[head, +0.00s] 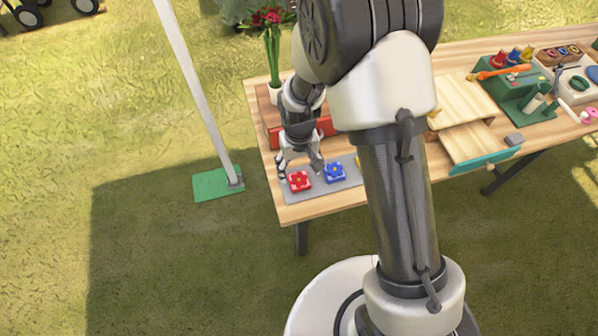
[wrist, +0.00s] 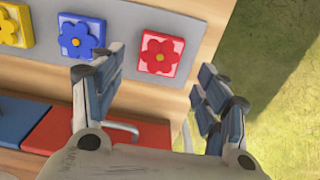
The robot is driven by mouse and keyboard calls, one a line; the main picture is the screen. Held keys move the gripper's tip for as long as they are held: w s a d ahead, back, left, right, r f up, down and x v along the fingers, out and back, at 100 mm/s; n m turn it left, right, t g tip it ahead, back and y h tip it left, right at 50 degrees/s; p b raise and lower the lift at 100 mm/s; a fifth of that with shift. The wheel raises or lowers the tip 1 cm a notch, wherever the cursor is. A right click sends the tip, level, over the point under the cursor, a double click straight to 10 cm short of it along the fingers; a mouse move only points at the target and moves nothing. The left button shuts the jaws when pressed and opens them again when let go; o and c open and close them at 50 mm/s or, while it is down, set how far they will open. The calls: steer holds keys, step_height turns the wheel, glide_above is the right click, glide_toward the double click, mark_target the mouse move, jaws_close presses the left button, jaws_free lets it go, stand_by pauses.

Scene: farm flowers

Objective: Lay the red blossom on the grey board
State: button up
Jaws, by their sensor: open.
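The red blossom (head: 299,181) is a red square tile with a raised flower and a yellow centre. It lies flat on the grey board (head: 350,180), at the board's left end. The wrist view shows the same red blossom (wrist: 160,53) on the grey board (wrist: 202,28), just beyond my fingertips. My gripper (head: 300,171) is open and empty, just above and behind the red blossom. In the wrist view my gripper (wrist: 162,66) has its fingers apart on either side of the tile's near edge, with no visible grip on it.
A blue blossom (head: 335,173) lies beside the red one, and a yellow blossom (wrist: 10,28) shows farther along the board. The table's left edge is close by, with grass beyond.

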step_height(320, 180, up, 7)
steer(key=p, duration=0.1)
steer(key=shift+f, duration=0.2)
step_height(320, 180, up, 11)
steer(key=t, duration=0.1)
glide_above(299, 180)
steer(key=s+d, duration=0.2)
steer(key=d, duration=0.2)
steer(key=s+d+r+m+t, duration=0.1)
steer(key=s+d+r, duration=0.4)
steer(key=s+r, duration=0.2)
steer(key=s+d+r+m+t, duration=0.2)
steer(key=s+d+r, duration=0.3)
steer(key=s, duration=0.5)
step_height(299, 180, up, 3)
steer(key=shift+s+f+t, duration=0.15)
steer(key=shift+s+t, duration=0.05)
steer(key=shift+t, duration=0.1)
